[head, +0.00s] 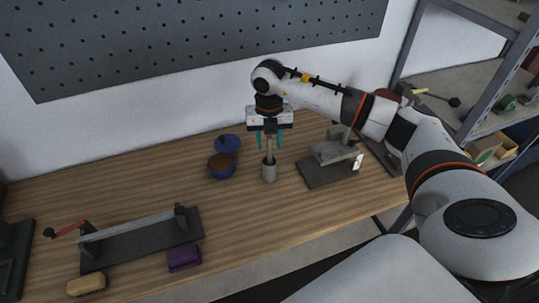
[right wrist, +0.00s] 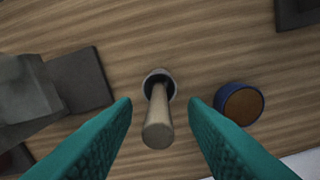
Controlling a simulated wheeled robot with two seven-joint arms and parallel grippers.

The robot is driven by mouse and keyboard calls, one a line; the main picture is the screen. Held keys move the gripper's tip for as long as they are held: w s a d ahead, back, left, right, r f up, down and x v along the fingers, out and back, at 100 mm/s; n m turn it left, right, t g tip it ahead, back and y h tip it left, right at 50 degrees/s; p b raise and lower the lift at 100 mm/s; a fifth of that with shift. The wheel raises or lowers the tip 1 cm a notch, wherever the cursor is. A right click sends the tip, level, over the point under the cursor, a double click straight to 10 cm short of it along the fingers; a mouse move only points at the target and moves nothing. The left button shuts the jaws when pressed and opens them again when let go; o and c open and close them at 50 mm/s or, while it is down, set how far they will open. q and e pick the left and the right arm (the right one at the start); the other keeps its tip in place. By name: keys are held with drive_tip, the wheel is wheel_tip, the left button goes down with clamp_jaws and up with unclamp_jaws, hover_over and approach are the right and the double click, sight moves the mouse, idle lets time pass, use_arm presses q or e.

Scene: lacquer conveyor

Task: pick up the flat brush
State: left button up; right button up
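The flat brush (head: 269,155) stands in a small grey cup (head: 269,173) on the wooden table, its pale handle pointing up. In the right wrist view the round end of the brush handle (right wrist: 158,132) faces the camera, and the grey cup (right wrist: 159,78) is around its lower part. The bristles are hidden inside the cup. My right gripper (head: 268,141) is over the cup with its teal fingers apart, one on each side of the handle. In the right wrist view clear gaps show between the handle and both fingers. My left gripper is not in view.
A blue pot with brown contents (head: 221,168) and a blue round piece (head: 228,142) stand left of the cup. A grey fixture (head: 326,174) stands to its right. A long dark fixture (head: 140,238), purple block (head: 184,258) and yellowish block (head: 86,285) are front left.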

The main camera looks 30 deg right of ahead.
sight(269, 164)
wheel_tip(269, 164, down, 4)
drive_tip(key=shift+s+r+p, duration=0.15)
drive_tip(key=shift+p, duration=0.7)
drive_tip(key=shift+f, duration=0.35)
drive_tip(key=shift+c, duration=0.3)
clamp_jaws()
wheel_tip(269, 164, up, 9)
drive_tip(key=b, duration=0.3)
drive_tip(key=shift+r, duration=0.55)
